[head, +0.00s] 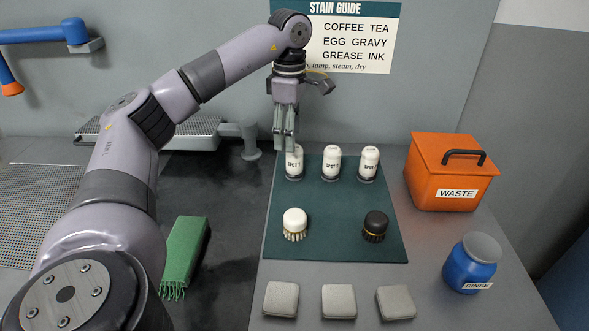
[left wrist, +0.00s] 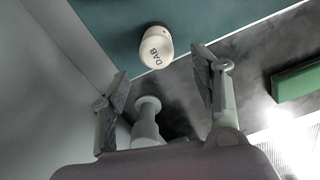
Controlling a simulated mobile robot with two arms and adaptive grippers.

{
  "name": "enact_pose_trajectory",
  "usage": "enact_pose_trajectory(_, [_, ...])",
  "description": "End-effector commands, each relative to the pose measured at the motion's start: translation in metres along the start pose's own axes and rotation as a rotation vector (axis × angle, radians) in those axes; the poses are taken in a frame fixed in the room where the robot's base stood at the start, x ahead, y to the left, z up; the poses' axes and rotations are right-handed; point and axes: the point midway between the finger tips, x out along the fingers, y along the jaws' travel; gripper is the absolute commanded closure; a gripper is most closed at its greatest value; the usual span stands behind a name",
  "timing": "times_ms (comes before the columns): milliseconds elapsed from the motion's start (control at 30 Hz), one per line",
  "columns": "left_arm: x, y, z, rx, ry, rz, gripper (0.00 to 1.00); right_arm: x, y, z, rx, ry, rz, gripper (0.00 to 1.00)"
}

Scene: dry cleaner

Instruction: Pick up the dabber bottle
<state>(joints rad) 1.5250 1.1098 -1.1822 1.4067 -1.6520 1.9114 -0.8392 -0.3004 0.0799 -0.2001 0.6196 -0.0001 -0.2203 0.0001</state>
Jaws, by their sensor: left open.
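Three white-capped bottles stand upright in a row along the back of the green mat: a left one (head: 294,164), a middle one (head: 331,163) and a right one (head: 369,163). Their fronts carry "SPOT" labels. In the left wrist view a white cap marked "DAB" (left wrist: 155,48) shows beyond my fingers; it appears to belong to the left bottle. My left gripper (head: 287,148) points down at that bottle, its fingertips close to the cap and overlapping it in the head view. In the left wrist view the gripper (left wrist: 160,64) is open with nothing between its fingers.
A white brush (head: 295,221) and a black brush (head: 375,225) stand on the mat (head: 335,245). An orange waste box (head: 440,185) and blue rinse jar (head: 470,265) stand right. Several grey pads (head: 339,301) lie in front. A grey post (head: 250,142) stands left of the bottles.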

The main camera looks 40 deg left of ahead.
Motion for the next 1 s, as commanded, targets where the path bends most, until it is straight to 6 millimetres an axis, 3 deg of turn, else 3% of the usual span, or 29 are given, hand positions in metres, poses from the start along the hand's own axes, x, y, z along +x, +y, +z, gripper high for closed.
enact_pose_trajectory(333, [0.030, 0.001, 0.003, 0.002, 0.000, -0.002, 0.42, -0.003, 0.001, 0.000, 0.000, 0.000, 0.001, 1.00])
enact_pose_trajectory(600, [0.068, 0.003, 0.009, 0.001, 0.000, -0.001, 0.42, -0.007, 0.001, -0.001, 0.000, 0.000, 0.001, 1.00])
enact_pose_trajectory(900, [0.073, 0.003, 0.009, 0.001, -0.002, 0.001, 0.42, -0.007, 0.001, -0.001, 0.000, 0.000, 0.001, 1.00])
enact_pose_trajectory(1000, [0.073, 0.003, 0.009, 0.001, -0.002, 0.001, 0.49, -0.007, 0.001, -0.001, 0.000, 0.001, 0.001, 1.00])
